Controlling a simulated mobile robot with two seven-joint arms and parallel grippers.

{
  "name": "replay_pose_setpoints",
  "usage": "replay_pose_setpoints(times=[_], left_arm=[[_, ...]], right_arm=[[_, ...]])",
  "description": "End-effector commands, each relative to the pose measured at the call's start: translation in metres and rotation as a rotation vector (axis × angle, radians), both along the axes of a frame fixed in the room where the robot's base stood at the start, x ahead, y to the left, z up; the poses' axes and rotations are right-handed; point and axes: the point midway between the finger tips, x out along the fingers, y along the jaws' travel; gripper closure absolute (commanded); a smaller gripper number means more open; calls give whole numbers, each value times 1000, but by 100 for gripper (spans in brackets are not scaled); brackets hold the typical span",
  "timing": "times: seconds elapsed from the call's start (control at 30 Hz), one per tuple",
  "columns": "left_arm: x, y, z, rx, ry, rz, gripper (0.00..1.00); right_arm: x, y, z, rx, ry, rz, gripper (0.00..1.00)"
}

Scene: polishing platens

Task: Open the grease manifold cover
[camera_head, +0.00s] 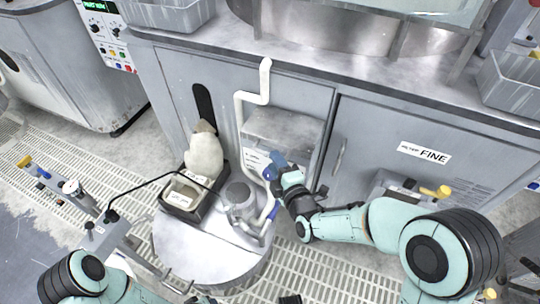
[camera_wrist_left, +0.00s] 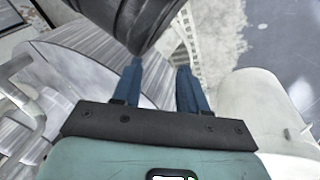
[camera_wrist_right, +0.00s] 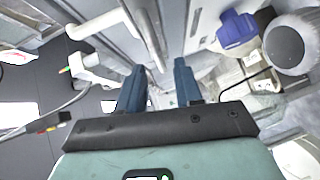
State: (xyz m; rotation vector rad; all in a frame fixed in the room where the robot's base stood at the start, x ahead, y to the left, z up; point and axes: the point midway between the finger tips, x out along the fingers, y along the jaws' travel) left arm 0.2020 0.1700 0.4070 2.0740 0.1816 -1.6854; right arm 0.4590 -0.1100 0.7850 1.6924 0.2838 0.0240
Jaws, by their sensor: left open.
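A grey metal box (camera_head: 285,128) with a flat, worn top stands out from the cabinet front. It may be the grease manifold cover, but no readable label shows. A white bent pipe (camera_head: 240,112) runs down its left side. My right gripper (camera_head: 272,164) is in front of the box's lower left part, close to the pipe. I cannot tell whether it touches either. In the right wrist view its two blue fingers (camera_wrist_right: 159,70) are apart with nothing clearly between them. My left gripper (camera_wrist_left: 159,68) is open and empty in the left wrist view, with a dark object beyond the fingertips.
A cabinet door with a handle (camera_head: 339,157) and a FINE label (camera_head: 424,153) is at the right.

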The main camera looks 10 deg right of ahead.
Motion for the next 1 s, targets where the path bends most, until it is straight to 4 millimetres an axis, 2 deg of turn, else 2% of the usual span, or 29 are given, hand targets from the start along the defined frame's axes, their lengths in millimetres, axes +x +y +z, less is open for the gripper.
replay_pose_setpoints(times=[0.1, 0.23, 0.4, 0.63, 0.67, 0.7, 0.77, 1.0], left_arm=[[6, 3, -5, 8, -16, 7, 57], [11, 6, -7, 14, -29, 12, 57], [14, 7, -8, 18, -35, 14, 57], [14, 7, -8, 18, -36, 15, 57], [14, 7, -8, 18, -36, 15, 57], [14, 7, -8, 18, -36, 15, 57], [14, 7, -8, 18, -35, 14, 57], [13, 7, -7, 17, -33, 14, 57]], right_arm=[[21, 5, -5, -1, 0, 1, 65], [35, 7, -6, 0, 0, 0, 65], [43, 9, -7, 0, 1, 1, 65], [43, 9, -7, 1, 1, 1, 65], [43, 9, -7, 1, 1, 1, 68], [43, 9, -7, 1, 1, 1, 81], [43, 9, -7, 1, 1, 1, 100], [43, 9, -6, 2, 4, 0, 100]])
